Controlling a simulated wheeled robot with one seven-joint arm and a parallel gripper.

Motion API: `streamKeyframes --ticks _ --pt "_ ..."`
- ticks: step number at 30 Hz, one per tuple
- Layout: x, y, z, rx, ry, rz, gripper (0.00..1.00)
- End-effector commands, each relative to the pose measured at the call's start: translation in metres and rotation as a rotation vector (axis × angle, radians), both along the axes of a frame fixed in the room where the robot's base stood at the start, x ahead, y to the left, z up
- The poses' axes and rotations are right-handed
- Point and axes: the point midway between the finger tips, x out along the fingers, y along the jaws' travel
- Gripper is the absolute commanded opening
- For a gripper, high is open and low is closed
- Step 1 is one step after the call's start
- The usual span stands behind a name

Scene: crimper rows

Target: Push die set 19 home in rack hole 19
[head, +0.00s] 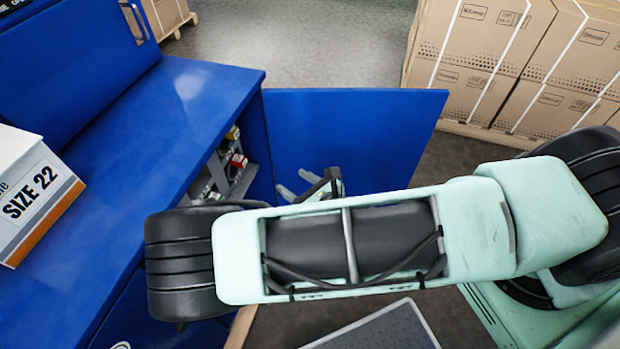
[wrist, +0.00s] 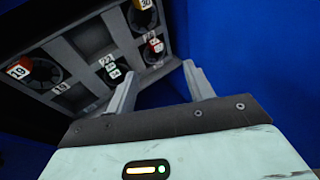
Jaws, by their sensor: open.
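The grey rack (wrist: 92,38) fills the upper left of the wrist view, with square holes and small number tags. At its left sits a dark round die set (wrist: 42,74) with an orange part; its white tag seems to read 19, though blur leaves this unsure. A rack tag (wrist: 62,88) to its right also seems to read 19, beside a dark hole. My gripper (wrist: 161,70) is open and empty, its fingers apart and to the right of that die set. In the head view my gripper (head: 298,185) shows beyond my arm, right of the rack (head: 240,182).
Other die sets sit in the rack, one tagged 30 (wrist: 143,12) and a red one (wrist: 155,48). The blue cabinet door (head: 345,130) stands open behind my gripper. A SIZE 22 box (head: 35,195) is on the blue bench top (head: 150,140). Cartons (head: 500,60) stand behind.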

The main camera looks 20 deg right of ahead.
Motion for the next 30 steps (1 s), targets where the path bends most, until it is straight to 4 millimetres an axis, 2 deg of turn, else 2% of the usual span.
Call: streamKeyframes --ticks 3,9,30 --pt "0.005 -0.021 0.0 -0.003 0.0 -0.043 0.53" --pt "0.008 -0.039 0.0 -0.002 -0.001 -0.082 0.53" --pt "0.009 -0.042 0.0 0.016 0.011 -0.105 0.53"
